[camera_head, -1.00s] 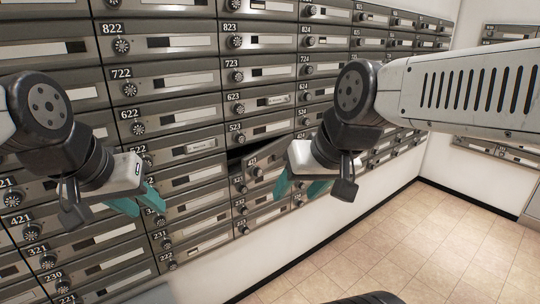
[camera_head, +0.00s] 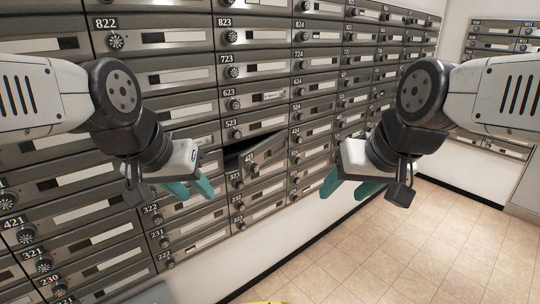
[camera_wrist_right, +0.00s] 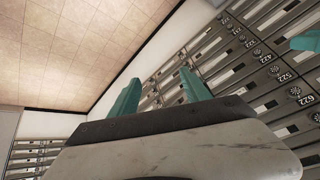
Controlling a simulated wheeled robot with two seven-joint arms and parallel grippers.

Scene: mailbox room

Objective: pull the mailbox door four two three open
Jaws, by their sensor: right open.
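Mailbox door 423 (camera_head: 265,158) is in the middle of the head view. It stands ajar and tilted out, with a dark gap (camera_head: 245,142) along its upper left, below door 523. My right gripper (camera_head: 344,198) is open and empty, to the right of the door and apart from it. Its two teal fingers also show spread in the right wrist view (camera_wrist_right: 160,88). My left gripper (camera_head: 197,194) is to the left of the door and lower, in front of the boxes. Its teal fingers look apart with nothing between them.
The wall of grey mailboxes (camera_head: 180,78) with round dials fills the left and middle. A white wall strip and open tiled floor (camera_head: 400,245) lie to the right. More mailboxes (camera_head: 500,42) stand at the far right. A small yellow edge shows at the bottom.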

